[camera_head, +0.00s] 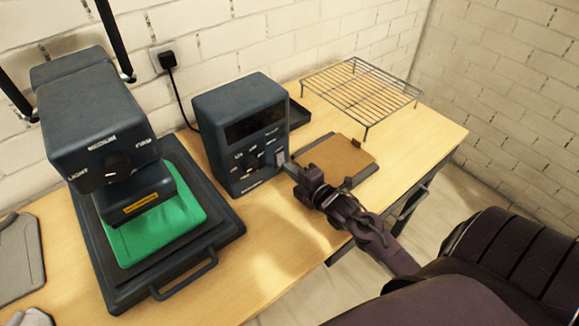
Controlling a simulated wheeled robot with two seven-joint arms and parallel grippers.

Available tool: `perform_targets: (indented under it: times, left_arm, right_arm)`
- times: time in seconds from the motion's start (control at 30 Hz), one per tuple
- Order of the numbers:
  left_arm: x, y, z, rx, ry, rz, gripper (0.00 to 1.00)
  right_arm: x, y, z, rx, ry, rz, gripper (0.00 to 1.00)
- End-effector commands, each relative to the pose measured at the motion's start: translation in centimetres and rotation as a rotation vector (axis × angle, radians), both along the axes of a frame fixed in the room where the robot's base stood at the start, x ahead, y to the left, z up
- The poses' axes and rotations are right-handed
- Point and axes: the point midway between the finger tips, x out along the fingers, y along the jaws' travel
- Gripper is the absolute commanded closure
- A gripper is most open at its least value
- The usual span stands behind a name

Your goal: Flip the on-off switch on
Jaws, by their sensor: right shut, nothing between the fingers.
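A dark blue control box (215,130) stands on the wooden table.
A heat press (100,112) with a green cloth (187,218) on its lower plate stands left of the box. A wire rack (360,90) stands at the back right. A brown board (340,160) lies below the rack. A black plug (167,60) sits in the wall socket.

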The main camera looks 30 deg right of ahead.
Motion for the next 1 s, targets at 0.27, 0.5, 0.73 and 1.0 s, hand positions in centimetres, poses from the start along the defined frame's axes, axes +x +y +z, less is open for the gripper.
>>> perform_targets:
  times: [0.27,0.5,0.73,1.0]
  left_arm:
    - [-0.3,0.0,0.2,0.000,0.005,0.000,0.64]
    - [-0.3,0.0,0.2,0.000,0.005,0.000,0.64]
    - [-0.3,0.0,-1.0,0.001,0.005,0.000,0.64]
    - [-0.3,0.0,-1.1,0.000,0.005,0.000,0.64]
  right_arm:
    - [1.1,0.1,-0.2,0.000,0.001,0.000,1.00]
    - [1.1,0.1,-0.2,0.000,0.000,0.000,1.00]
    - [1.5,0.1,-0.3,0.003,-0.042,0.000,1.00]
    - [0.9,0.0,-0.4,0.003,-0.040,-0.001,1.00]
